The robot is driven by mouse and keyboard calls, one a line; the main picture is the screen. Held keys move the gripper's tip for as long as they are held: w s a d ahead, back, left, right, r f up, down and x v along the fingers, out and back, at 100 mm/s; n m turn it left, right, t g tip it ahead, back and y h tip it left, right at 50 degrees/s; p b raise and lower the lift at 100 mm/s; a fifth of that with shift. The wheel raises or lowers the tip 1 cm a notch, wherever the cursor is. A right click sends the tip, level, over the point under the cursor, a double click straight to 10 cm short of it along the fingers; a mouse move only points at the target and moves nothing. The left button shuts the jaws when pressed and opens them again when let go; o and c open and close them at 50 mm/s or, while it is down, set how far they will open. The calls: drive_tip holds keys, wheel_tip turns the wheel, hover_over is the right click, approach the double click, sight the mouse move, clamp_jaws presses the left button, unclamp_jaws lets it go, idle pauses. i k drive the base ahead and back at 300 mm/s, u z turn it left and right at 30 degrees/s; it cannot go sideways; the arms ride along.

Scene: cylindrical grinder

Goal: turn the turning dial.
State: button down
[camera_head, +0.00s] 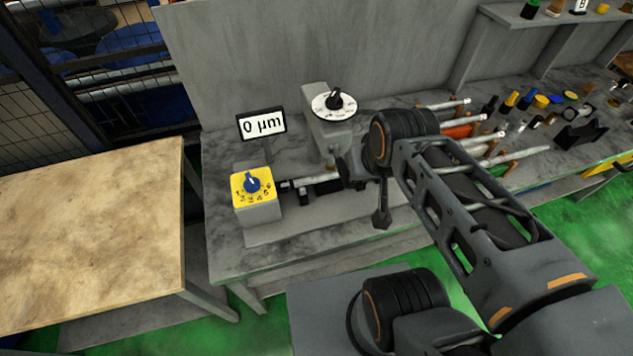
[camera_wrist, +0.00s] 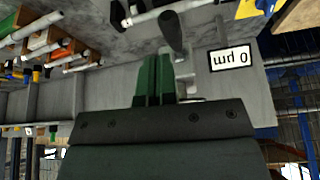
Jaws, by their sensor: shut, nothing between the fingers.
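A white round dial (camera_head: 325,108) with a black knob (camera_head: 335,98) sits on a grey housing at the back of the grey bench. A yellow box (camera_head: 256,203) with a blue knob (camera_head: 253,184) and printed numbers stands at the bench's left. A display (camera_head: 262,124) between them reads 0 µm; it shows upside down in the wrist view (camera_wrist: 230,58). My gripper (camera_wrist: 158,62) is shut and empty, its green fingers together. In the head view my wrist is right of the white dial, and the fingers cannot be made out. I cannot tell whether they touch anything.
A light metal bar (camera_head: 318,179) lies in front of the white dial, beside the yellow box. Several rods (camera_head: 480,130) and small tools lie on the right of the bench. A tan table (camera_head: 90,230) stands at the left. A grey wall (camera_head: 330,45) rises behind the bench.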

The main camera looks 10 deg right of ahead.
sight(251, 184)
drive_tip(key=u, duration=0.45)
drive_tip(key=k, duration=1.2)
drive_tip(key=u, duration=1)
drive_tip(key=i, duration=1.35)
drive_tip(key=z, duration=0.85)
